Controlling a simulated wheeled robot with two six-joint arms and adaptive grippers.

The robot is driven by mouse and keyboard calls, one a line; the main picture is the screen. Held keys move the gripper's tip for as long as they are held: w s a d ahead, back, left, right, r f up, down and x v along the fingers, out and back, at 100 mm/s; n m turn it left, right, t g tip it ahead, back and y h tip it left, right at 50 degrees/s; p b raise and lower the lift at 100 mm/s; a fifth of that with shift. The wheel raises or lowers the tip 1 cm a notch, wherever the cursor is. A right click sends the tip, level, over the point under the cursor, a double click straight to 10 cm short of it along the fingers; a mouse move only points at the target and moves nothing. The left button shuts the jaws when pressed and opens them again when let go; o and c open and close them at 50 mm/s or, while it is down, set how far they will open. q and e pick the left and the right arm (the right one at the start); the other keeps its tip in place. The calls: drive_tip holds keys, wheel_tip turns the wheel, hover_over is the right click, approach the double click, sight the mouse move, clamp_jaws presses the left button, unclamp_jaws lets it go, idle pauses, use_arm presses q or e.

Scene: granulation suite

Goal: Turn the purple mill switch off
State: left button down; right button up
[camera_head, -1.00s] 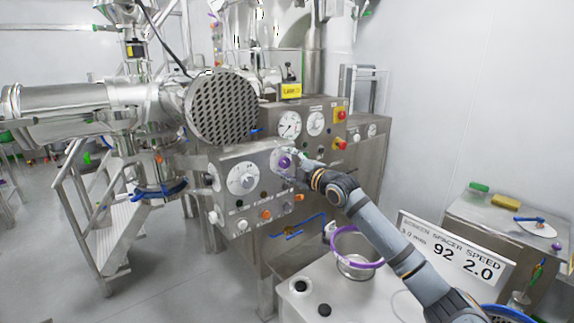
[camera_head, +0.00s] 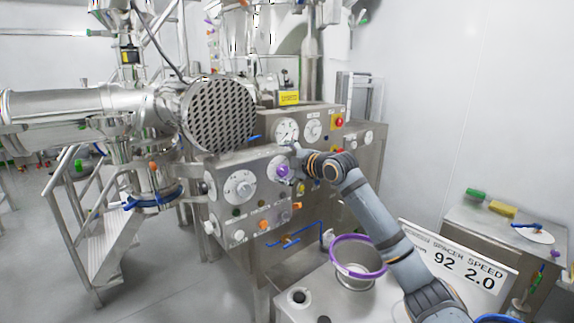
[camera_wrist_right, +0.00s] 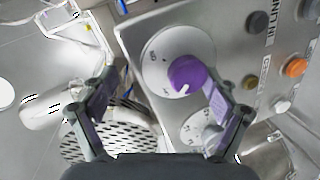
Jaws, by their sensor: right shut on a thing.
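The purple mill switch (camera_head: 282,171) is a round knob on a white dial plate on the steel control panel. In the right wrist view the purple knob (camera_wrist_right: 188,74) has a white pointer mark at its lower edge, and small lettering shows on the upper left of its plate. My right gripper (camera_head: 294,167) is at the knob and shut on it. In the wrist view, my right gripper's fingers (camera_wrist_right: 162,84) stand on either side, with the knob nearer the right finger. My left gripper is in neither view.
A larger white dial (camera_head: 240,187) sits left of the switch, with orange and dark buttons below. Gauges and red knobs (camera_head: 338,121) are on the panel behind. A purple-rimmed pot (camera_head: 357,258) and a sign (camera_head: 462,262) stand in front. A perforated round cover (camera_head: 219,113) is at upper left.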

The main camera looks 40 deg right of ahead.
drive_tip(key=shift+s+r+b, duration=0.7)
drive_tip(key=shift+s+b, duration=0.15)
drive_tip(key=shift+b, duration=0.25)
drive_tip(key=shift+c, duration=0.5)
drive_tip(key=shift+s+d+b, duration=0.1)
drive_tip(key=shift+s+b, duration=0.2)
drive_tip(key=shift+b, duration=0.05)
drive_tip(key=f+b+v, duration=0.2)
drive_tip(key=b+v, duration=0.8)
drive_tip(key=b, duration=0.1)
drive_tip(key=shift+s+r+b, duration=0.3)
drive_tip(key=shift+s, duration=0.25)
drive_tip(key=shift+f, duration=0.1)
